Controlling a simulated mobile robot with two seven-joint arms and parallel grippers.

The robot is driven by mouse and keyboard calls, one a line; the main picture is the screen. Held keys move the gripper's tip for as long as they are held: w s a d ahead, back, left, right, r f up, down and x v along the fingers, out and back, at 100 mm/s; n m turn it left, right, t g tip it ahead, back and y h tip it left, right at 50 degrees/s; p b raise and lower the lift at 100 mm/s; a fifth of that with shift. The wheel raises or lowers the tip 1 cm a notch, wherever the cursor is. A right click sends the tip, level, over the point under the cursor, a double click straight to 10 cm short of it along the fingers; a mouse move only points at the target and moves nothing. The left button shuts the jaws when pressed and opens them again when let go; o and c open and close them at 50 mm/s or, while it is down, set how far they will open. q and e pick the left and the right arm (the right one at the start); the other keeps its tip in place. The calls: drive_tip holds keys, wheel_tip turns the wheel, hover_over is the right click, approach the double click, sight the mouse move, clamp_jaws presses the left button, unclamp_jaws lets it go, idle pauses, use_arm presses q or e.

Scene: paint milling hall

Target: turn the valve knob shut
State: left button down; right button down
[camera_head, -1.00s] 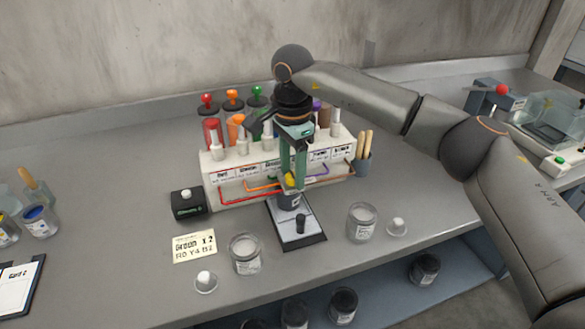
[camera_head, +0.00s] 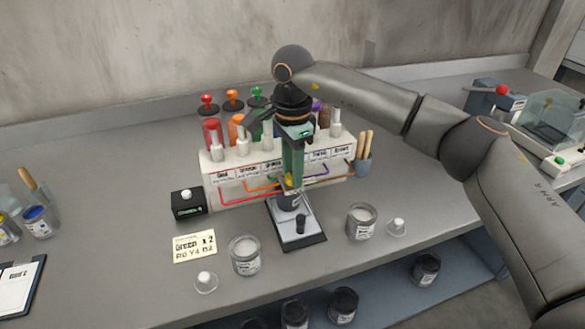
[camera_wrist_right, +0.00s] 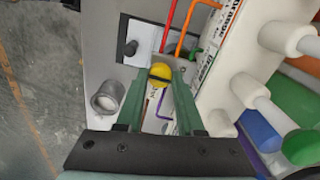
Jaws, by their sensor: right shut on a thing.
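The yellow valve knob (camera_wrist_right: 160,72) sits between the fingertips of my right gripper (camera_wrist_right: 159,76), with a dark bar across it in the right wrist view. In the head view only a small bit of the yellow knob (camera_head: 287,184) shows beside my right gripper (camera_head: 291,181), which points straight down and is shut on it. The knob is above a dark cup (camera_head: 289,202) on a small plate with a black post, in front of the white dispenser rack (camera_head: 213,187). The fingers hide most of the knob in the head view. My left gripper is out of view.
Open glass jars (camera_head: 245,256) and (camera_head: 361,221) stand left and right of the plate. A black box with a white button (camera_head: 187,203) and a note card (camera_head: 194,246) lie to the left. Coloured pipes run along the rack's front.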

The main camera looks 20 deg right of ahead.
drive_tip(key=m, duration=0.3)
drive_tip(key=m+p, duration=0.1)
drive_tip(key=m, duration=0.1)
drive_tip(key=shift+m, duration=0.4)
drive_tip(key=m, duration=0.2)
drive_tip(key=shift+m, duration=0.4)
drive_tip(key=m, duration=0.4)
drive_tip(key=shift+m+p, duration=0.35)
drive_tip(key=shift+m, duration=2.05)
drive_tip(key=c, duration=0.5)
unclamp_jaws()
drive_tip(key=shift+c, duration=0.2)
drive_tip(key=shift+r, duration=0.1)
